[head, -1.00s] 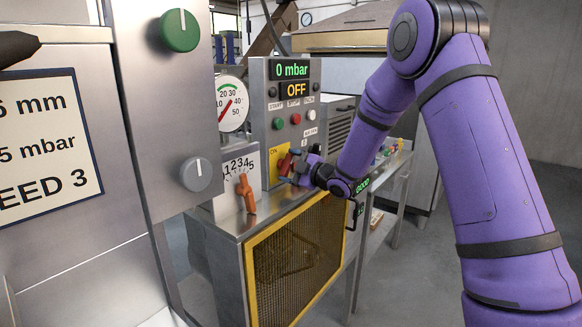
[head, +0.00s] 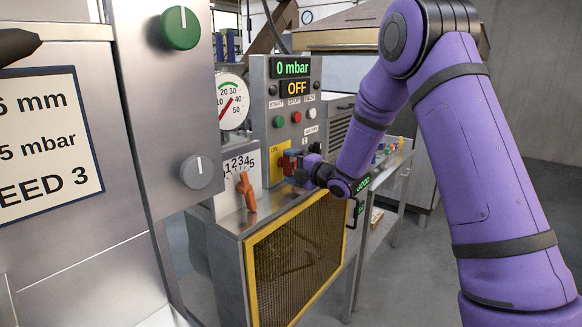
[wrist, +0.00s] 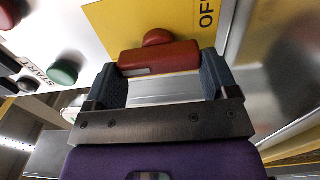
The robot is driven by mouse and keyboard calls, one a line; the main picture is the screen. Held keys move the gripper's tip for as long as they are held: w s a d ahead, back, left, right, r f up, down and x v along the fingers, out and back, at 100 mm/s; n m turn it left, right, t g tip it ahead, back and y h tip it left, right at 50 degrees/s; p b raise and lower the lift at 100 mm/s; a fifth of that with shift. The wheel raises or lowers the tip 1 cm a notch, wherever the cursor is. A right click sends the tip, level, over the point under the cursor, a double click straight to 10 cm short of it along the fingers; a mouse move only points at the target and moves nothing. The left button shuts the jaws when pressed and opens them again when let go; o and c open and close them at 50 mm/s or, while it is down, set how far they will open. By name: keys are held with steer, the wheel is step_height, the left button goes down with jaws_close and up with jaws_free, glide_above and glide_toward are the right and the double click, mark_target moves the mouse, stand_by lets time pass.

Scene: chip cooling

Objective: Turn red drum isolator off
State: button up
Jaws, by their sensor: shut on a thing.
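The red drum isolator (head: 290,163) is a red handle on a yellow plate (head: 274,166) low on the grey control panel. My gripper (head: 299,168) is at it, partly covering the handle in the head view. In the wrist view the red handle (wrist: 160,58) lies crosswise between the two dark fingers of my gripper (wrist: 161,72), which are shut on its ends. A round red hub shows behind the handle. "OFF" is printed on the yellow plate at the right in the wrist view. "ON" shows on the plate's left side in the head view.
The panel (head: 262,122) has a "0 mbar" display, an "OFF" display (head: 294,88) and several push buttons. An orange lever (head: 246,191) stands by a numbered scale to the left. A yellow-framed mesh guard (head: 297,245) is below. A cabinet with knobs stands at the near left.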

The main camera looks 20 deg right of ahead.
steer(key=shift+f, duration=0.1)
stand_by(0.3)
steer(key=o, duration=0.8)
steer(key=v, duration=1.1)
